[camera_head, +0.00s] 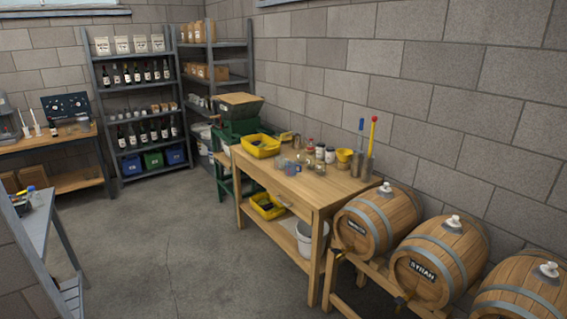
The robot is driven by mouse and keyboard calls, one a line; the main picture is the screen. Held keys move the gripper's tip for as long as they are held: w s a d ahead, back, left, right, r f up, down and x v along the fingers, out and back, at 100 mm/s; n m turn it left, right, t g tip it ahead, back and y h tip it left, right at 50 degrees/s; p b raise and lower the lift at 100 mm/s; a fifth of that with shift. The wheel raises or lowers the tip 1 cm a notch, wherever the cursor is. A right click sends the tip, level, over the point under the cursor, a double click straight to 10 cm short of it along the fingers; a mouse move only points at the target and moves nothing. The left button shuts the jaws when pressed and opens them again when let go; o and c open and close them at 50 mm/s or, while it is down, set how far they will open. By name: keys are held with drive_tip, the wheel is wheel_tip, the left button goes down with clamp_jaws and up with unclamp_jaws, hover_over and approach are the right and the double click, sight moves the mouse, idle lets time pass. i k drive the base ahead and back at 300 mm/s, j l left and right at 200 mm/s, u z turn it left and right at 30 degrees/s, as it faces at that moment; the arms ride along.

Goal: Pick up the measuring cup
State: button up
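A small clear vessel with reddish and bluish tints, which looks like the measuring cup (291,169), stands on the wooden workbench (310,191), near the middle of its front edge. It is small in the picture, so its handle and markings cannot be made out clearly. Other small glass or metal items stand close around it. My gripper is not in view.
A yellow tray (260,147) sits at the bench's far end. Jars (330,155), a yellow funnel (344,155) and a tall metal cylinder (362,166) stand toward the wall. Barrels (377,221) adjoin the bench's near end. The concrete floor (170,245) left of the bench is clear.

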sight(282, 162)
drive_tip(key=i+j+z, duration=0.5)
drive_tip(key=i+j, duration=0.3)
drive_tip(key=i, duration=0.8)
drive_tip(key=i+j+z, duration=0.45)
drive_tip(key=i+j, duration=0.95)
